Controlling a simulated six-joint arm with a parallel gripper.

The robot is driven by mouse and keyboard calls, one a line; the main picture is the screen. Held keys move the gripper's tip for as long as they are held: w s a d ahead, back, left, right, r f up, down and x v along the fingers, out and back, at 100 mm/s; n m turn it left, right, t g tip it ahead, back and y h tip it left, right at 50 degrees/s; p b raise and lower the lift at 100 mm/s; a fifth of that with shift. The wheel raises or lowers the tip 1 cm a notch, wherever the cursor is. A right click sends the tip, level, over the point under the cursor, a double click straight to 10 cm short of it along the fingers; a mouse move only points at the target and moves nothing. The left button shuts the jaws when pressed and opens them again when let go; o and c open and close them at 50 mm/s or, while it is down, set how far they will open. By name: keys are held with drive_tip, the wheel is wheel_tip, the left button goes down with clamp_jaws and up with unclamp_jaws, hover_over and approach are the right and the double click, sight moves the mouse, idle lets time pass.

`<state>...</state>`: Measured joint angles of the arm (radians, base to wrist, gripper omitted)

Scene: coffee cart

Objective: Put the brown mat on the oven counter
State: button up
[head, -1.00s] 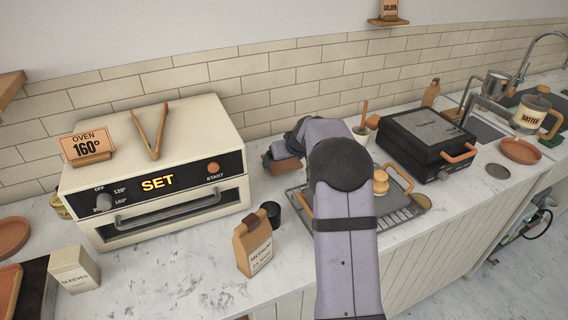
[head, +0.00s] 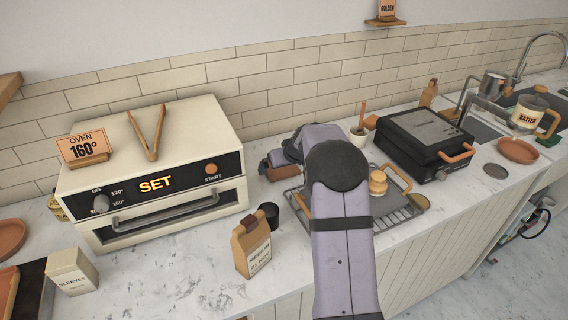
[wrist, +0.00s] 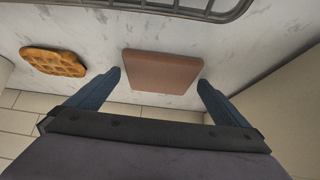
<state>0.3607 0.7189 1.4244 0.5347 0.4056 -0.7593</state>
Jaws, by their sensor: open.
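The brown mat (wrist: 160,70) is a flat, reddish-brown square lying on the marble counter in the wrist view. In the head view it partly shows beside my gripper (head: 275,167), behind the wire tray and right of the oven (head: 155,165). My gripper (wrist: 160,84) is open, with one dark blue finger on each side of the mat. Whether the fingertips are down at the mat's height is hard to tell. The oven counter is the white marble top (head: 190,270).
A waffle (wrist: 54,62) lies left of the mat in the wrist view. The wire tray (head: 405,212) is close by. A black grill (head: 425,138) stands to the right.

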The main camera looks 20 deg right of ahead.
drive_tip(key=shift+r, duration=0.15)
drive_tip(key=b+v, duration=0.2)
drive_tip(key=v, duration=1)
drive_tip(key=s+a+r+m+t+y+p, duration=0.1)
drive_tip(key=a+r+m+p, duration=0.2)
drive_tip(key=a+r+p, duration=0.4)
drive_tip(key=s+a+r+m+t+y+p, duration=0.15)
drive_tip(key=a+r+p, duration=0.3)
drive_tip(key=r, duration=0.45)
drive_tip(key=s+a+f+n+g+p, duration=0.1)
drive_tip(key=s+a+f+g+p, duration=0.1)
drive_tip(key=s, duration=0.8)
drive_tip(key=s+a+f+n+g+h+p, duration=0.1)
drive_tip(key=s+f+g+p, duration=0.3)
drive_tip(key=s, duration=0.6)
drive_tip(key=s+a+f+n+g+h+p, duration=0.1)
drive_tip(key=s+a+f+n+g+p, duration=0.2)
drive_tip(key=s, duration=0.7)
drive_tip(key=shift+a+g+p, duration=0.15)
drive_tip(key=shift+g+p, duration=0.35)
drive_tip(key=shift+g, duration=0.05)
